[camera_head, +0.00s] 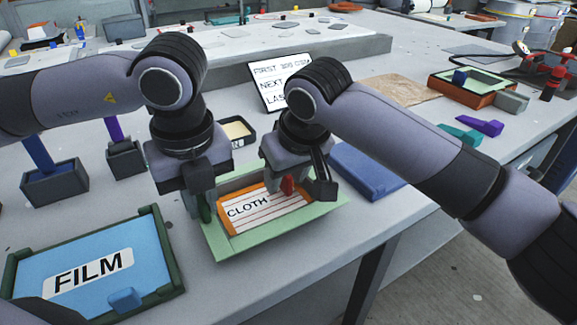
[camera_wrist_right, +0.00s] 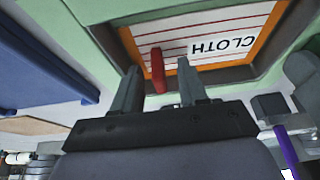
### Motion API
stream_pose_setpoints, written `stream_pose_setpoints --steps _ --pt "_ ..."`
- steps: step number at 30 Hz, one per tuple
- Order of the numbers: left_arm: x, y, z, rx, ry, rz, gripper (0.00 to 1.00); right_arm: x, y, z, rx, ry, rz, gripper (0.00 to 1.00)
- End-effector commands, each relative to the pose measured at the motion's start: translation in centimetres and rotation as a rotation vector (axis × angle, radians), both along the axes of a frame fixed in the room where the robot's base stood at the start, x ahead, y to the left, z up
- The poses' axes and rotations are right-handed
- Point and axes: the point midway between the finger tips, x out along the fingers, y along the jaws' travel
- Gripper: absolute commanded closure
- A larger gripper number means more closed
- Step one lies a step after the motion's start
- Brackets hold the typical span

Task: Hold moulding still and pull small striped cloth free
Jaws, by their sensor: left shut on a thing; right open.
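The moulding is a pale green tray (camera_head: 225,250) with an orange inner border (camera_head: 232,213), near the front edge of the table. The small striped cloth (camera_head: 272,215), white with thin dark lines and the word CLOTH, lies in it. A red tab (camera_head: 288,185) stands up from the cloth. My left gripper (camera_head: 201,205) is shut at the tray's left side; its fingertips are partly hidden. My right gripper (camera_head: 303,189) is open above the right part of the cloth. In the right wrist view, the red tab (camera_wrist_right: 157,70) shows between the open fingers (camera_wrist_right: 160,88), not clasped.
A blue FILM sheet in a dark green frame (camera_head: 160,240) lies at front left. A blue flat block (camera_head: 365,170) is just right of the tray. Grey holders (camera_head: 55,186) stand at left. A text sign (camera_head: 280,85) stands behind. The table edge is close in front.

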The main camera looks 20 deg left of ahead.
Motion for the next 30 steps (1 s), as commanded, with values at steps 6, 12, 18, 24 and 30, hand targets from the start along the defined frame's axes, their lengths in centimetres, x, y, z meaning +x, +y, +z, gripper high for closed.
stream_pose_setpoints --steps 6,12,18,24,30 --pt "0.0 0.0 0.0 -0.001 -0.001 0.0 1.0 0.0 0.0 0.0 0.0 0.0 0.0 0.57" --pt "0.0 0.0 0.0 -0.001 -0.001 0.0 1.0 0.0 0.0 0.0 0.0 0.0 0.0 1.0" --pt "0.0 0.0 0.0 -0.001 -0.001 0.0 1.0 0.0 0.0 0.1 0.001 -0.001 0.0 1.0" --pt "0.0 0.0 0.0 0.0 0.0 0.0 1.0 0.0 0.0 0.7 0.002 -0.001 0.0 1.0" --pt "0.0 0.0 0.0 0.0 0.0 0.0 1.0 0.0 0.1 1.3 0.002 -0.002 0.0 1.0"
